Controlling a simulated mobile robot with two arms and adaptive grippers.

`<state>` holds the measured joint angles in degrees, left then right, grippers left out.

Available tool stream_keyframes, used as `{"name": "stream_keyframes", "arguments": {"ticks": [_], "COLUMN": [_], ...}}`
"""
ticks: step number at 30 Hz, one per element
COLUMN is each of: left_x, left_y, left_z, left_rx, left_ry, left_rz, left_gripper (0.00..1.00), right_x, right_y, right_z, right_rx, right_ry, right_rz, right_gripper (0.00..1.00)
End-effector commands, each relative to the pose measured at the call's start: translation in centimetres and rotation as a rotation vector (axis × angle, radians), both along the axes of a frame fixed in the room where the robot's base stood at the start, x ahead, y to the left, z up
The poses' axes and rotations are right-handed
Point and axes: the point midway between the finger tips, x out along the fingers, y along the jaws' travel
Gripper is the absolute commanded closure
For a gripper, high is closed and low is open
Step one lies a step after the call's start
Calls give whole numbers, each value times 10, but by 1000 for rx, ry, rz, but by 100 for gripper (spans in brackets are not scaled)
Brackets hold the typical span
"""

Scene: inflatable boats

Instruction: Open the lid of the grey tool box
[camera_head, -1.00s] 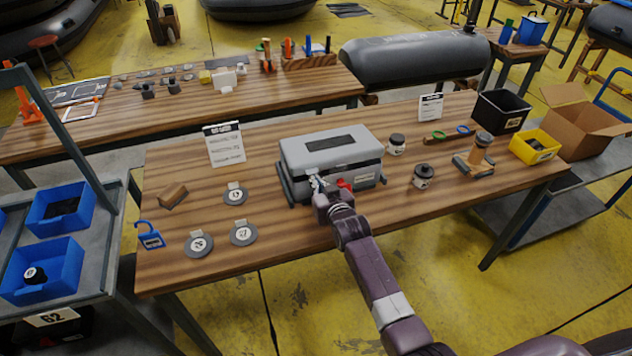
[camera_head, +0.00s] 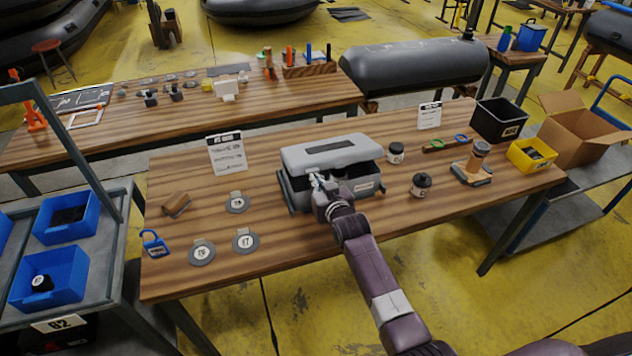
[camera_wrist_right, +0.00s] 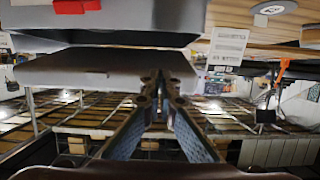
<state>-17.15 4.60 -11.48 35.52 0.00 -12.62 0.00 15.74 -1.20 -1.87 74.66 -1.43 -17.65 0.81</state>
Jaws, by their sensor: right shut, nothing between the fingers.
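The grey tool box (camera_head: 365,184) stands on the middle of the wooden workbench. Its lid (camera_head: 300,157) is tilted up a little at the front, with a dark gap between lid and body. In the right wrist view the lid (camera_wrist_right: 90,70) and a red latch (camera_wrist_right: 78,6) on the box show. My right gripper (camera_head: 316,182) is shut and empty at the front of the box, by the lid's front edge. Its fingers also show in the right wrist view (camera_wrist_right: 156,90), close to the lid; whether they touch is unclear. My left gripper is not in view.
On the workbench (camera_head: 300,255), a wooden block (camera_head: 176,204), several grey discs (camera_head: 202,252) and a blue padlock-shaped item (camera_head: 154,243) lie left of the box. Dark jars (camera_head: 421,185) stand to its right. A paper sign (camera_head: 227,152) stands behind left.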

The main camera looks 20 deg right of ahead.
Motion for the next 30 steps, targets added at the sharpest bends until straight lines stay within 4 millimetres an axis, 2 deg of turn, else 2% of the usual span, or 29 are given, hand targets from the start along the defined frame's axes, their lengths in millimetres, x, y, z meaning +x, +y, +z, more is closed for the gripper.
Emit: {"name": "stream_keyframes", "arguments": {"ticks": [1,5,19,30], "left_x": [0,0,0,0], "left_y": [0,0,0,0], "left_z": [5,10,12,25], "left_rx": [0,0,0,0], "left_ry": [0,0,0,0], "left_rz": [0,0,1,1], "left_gripper": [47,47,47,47], "right_x": [2,4,6,17], "right_y": [0,0,0,1], "right_z": [7,14,17,40], "right_rx": [0,0,0,0], "right_ry": [-1,-1,-1,-3], "right_rz": [0,0,0,0], "right_gripper": [100,100,100,100]}}
